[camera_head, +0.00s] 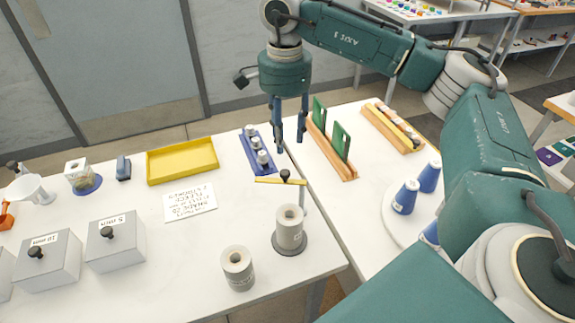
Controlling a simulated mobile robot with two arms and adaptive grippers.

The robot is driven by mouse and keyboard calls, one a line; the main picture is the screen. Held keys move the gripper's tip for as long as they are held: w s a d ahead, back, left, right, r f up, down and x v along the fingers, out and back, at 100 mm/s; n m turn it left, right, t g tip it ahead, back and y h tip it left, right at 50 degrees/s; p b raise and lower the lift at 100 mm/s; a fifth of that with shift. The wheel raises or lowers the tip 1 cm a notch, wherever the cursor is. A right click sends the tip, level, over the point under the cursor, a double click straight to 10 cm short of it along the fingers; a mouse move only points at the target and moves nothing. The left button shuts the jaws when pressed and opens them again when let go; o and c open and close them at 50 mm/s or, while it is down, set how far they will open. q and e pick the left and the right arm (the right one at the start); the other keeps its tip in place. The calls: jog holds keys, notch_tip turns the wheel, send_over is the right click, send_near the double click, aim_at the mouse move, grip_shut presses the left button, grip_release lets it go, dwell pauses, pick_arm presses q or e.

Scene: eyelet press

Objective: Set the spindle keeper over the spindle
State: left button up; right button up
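The spindle keeper appears to be a yellow bar (266,181) with a black knob (285,174). Its right end meets the top of a thin grey post. The bar points left, behind the grey spool (289,229), not over it. This spool stands upright on a dark round base (290,248); the spindle is not clearly visible, perhaps hidden inside it. My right gripper (289,140) points down with its two blue fingers apart. It is open and empty, above and behind the knob, apart from the bar. My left gripper is not in view.
A second grey spool (238,268) stands loose in front. A blue holder with pegs (255,164), a yellow tray (184,174) and a written card (190,202) lie behind and left. Wooden racks (348,173) and blue cones (405,197) are to the right.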

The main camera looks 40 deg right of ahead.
aim_at(285, 172)
notch_tip(285, 172, down, 9)
jog(key=p, duration=0.3)
jog(key=shift+a+f, duration=0.1)
jog(key=shift+f, duration=0.7)
grip_shut()
